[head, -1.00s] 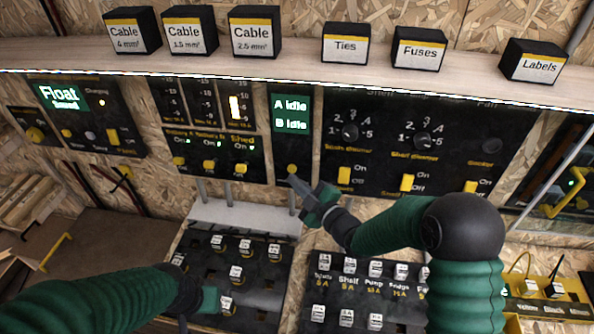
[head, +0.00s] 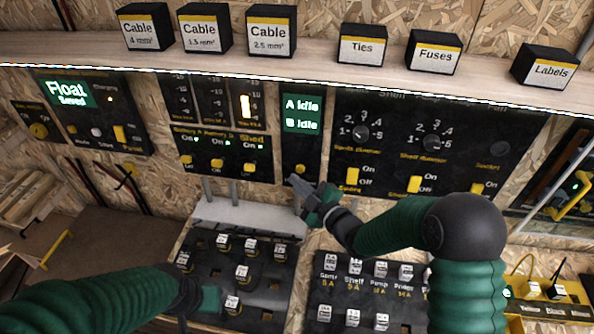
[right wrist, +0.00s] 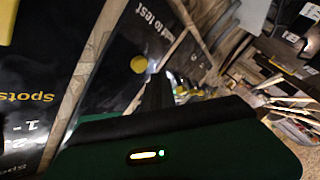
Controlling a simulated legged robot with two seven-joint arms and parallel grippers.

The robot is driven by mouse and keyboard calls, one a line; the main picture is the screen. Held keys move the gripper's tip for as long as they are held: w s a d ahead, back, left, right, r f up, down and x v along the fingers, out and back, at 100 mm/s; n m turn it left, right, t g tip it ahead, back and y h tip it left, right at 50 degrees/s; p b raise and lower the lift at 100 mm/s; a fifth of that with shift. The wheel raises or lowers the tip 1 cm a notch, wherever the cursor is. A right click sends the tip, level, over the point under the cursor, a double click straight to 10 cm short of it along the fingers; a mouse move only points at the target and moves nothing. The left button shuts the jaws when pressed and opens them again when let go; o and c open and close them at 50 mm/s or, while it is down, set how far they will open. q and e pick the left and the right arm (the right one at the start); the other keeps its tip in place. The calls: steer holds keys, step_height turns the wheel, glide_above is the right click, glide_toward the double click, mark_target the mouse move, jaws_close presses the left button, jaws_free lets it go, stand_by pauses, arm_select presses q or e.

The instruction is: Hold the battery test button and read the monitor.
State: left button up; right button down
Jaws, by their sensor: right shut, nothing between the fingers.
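The monitor (head: 303,114) is a dark panel with a green display reading "A Idle" and "B Idle". Below the display is the round yellow battery test button (head: 301,169). In the right wrist view the yellow button (right wrist: 138,64) shows beside lettering that ends in "to test". My right gripper (head: 295,182) is shut and empty, its tips just below and left of the button. I cannot tell whether they touch it. My left gripper (head: 206,300) is low over the left breaker board, and its fingers are not clear.
A panel of knobs and yellow switches (head: 425,150) is right of the monitor; small switches (head: 217,162) are left. A shelf with labelled boxes (head: 271,30) runs above. Two sloped boards with white-tagged parts (head: 247,250) (head: 378,290) lie below.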

arm_select(q)
steer(key=shift+d+f+b, duration=0.2)
steer(key=shift+d+b, duration=0.1)
steer(key=shift+d, duration=0.2)
arm_select(e)
steer(key=shift+w+d, duration=0.55)
steer(key=shift+d, duration=0.05)
arm_select(q)
steer(key=shift+a+f, duration=0.15)
steer(key=shift+a, duration=0.05)
arm_select(e)
steer(key=shift+w+a, duration=0.15)
steer(key=shift+w, duration=0.2)
stand_by(1.8)
stand_by(0.5)
arm_select(q)
steer(key=shift+f+b, duration=0.25)
steer(key=shift+b, duration=0.1)
arm_select(e)
steer(key=shift+s, duration=0.95)
